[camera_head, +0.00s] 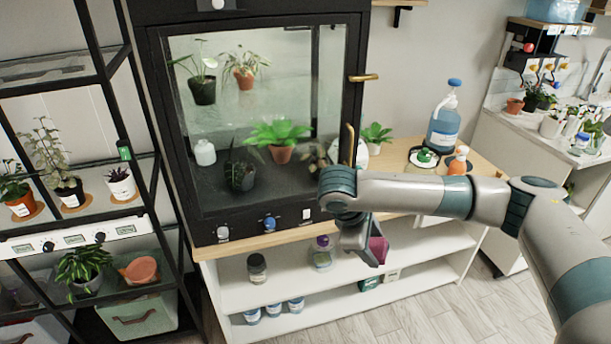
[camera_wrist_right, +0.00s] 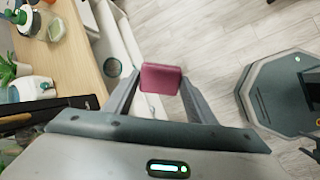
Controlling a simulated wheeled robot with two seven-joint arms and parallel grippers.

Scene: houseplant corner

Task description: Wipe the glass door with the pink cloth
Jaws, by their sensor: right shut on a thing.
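The glass door (camera_head: 300,106) of the black cabinet shows in the head view, shut, with potted plants behind it and a brass handle (camera_head: 363,77) on its right edge. My right gripper (camera_head: 370,260) is in front of the shelf below the counter, right of and below the door. It is shut on the pink cloth (camera_head: 379,249), which is apart from the glass. In the right wrist view the folded cloth (camera_wrist_right: 161,78) sits between both fingers. My left gripper is in neither view.
White shelves (camera_head: 240,291) with jars stand below. A black plant rack (camera_head: 95,90) stands left. The grey floor (camera_head: 440,315) is clear at the front right.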

